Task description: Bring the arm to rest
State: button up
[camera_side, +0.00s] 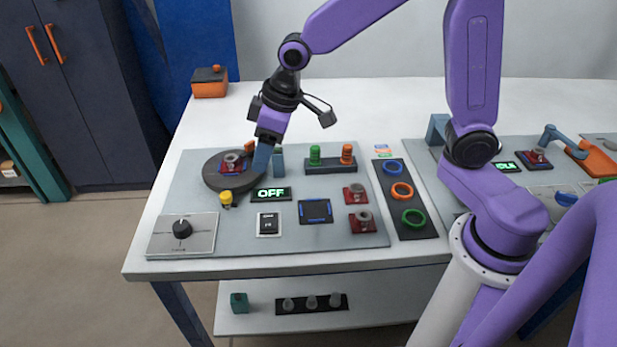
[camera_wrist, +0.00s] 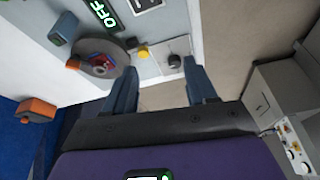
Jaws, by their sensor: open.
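My gripper (camera_side: 263,160) hangs over the left part of the grey panel on the white table, its blue fingers pointing down. In the side view the fingertips overlap the right edge of the black round turntable (camera_side: 212,183); I cannot tell their height above it. In the wrist view my gripper (camera_wrist: 160,72) shows two blue fingers spread apart with nothing between them. My arm reaches in from the right, bent at the elbow.
A display reads OFF (camera_side: 271,194). A yellow button (camera_side: 226,198), dial box (camera_side: 183,235), red-based parts (camera_side: 361,222), and peg rack (camera_side: 331,165) stand nearby. Colored rings lie on a black strip (camera_side: 389,175). An orange box (camera_side: 210,87) sits at the back. The table's back middle is clear.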

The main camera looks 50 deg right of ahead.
jog(key=s+d+n+g+h, duration=0.1)
jog(key=s+d, duration=0.4)
jog(key=s, duration=0.8)
jog(key=s+d+n+g, duration=0.1)
jog(key=s+d+n, duration=0.3)
jog(key=s, duration=0.9)
jog(key=shift+d+g+h, duration=0.35)
jog(key=shift+g+h, duration=0.05)
jog(key=shift+w+r, duration=0.1)
dwell(0.9)
